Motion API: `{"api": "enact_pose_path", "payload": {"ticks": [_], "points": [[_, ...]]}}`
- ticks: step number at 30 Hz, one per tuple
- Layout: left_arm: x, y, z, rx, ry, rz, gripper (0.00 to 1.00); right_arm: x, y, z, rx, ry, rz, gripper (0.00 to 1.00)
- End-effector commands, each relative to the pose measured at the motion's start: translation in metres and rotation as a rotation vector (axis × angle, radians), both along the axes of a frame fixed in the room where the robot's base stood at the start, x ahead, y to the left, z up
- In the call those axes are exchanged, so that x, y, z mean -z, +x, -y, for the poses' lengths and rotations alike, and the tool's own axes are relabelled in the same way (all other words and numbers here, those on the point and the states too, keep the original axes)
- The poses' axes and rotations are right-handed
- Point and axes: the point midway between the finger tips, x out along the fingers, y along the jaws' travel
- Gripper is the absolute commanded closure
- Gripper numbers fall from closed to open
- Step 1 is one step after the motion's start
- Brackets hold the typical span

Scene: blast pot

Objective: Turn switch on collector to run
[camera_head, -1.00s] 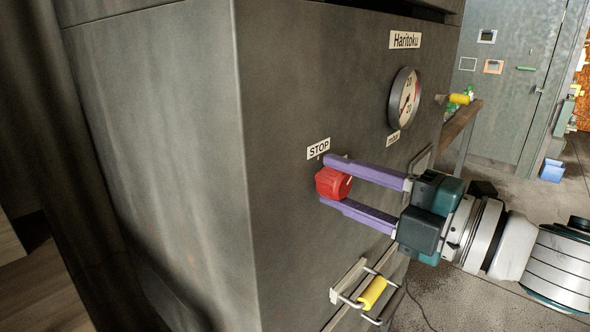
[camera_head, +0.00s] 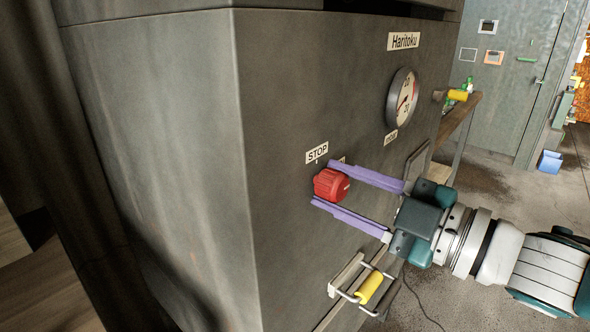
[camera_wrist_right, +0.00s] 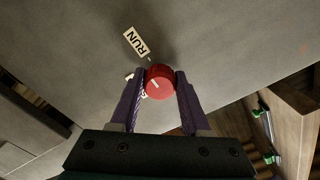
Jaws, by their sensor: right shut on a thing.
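The collector is a tall grey metal cabinet (camera_head: 170,120). In the right wrist view the red knob (camera_wrist_right: 160,81) sits between the fingertips (camera_wrist_right: 160,82). A RUN label (camera_wrist_right: 137,41) lies above and left of it there, and a pale line shows on the knob's face. Another label beside the knob is partly hidden by a finger. My left gripper is out of view.
A yellow-gripped handle (camera_head: 369,287) sticks out below my gripper. A wooden bench (camera_head: 459,118) stands behind on the right, with open floor in front.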

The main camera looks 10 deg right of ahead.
Motion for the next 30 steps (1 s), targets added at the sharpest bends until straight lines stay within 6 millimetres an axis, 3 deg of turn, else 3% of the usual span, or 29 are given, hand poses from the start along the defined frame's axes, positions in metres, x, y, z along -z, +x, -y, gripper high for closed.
{"api": "enact_pose_path", "payload": {"ticks": [13,14,15,21,30], "points": [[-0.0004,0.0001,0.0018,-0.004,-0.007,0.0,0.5,-0.0003,0.0,-0.0002,0.0,0.013,-0.008,1.0],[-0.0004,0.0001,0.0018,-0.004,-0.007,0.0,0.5,-0.0003,0.0,-0.0001,0.0,0.013,-0.008,0.5],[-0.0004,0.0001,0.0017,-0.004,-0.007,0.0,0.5,-0.0003,0.0,-0.0002,0.0,0.012,-0.008,0.46],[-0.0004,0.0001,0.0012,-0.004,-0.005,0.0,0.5,-0.0001,-0.0001,-0.0001,0.001,0.01,-0.007,0.24],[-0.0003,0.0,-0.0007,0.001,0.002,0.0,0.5,0.0003,-0.0027,0.0022,0.001,0.008,-0.007,0.24]]}}
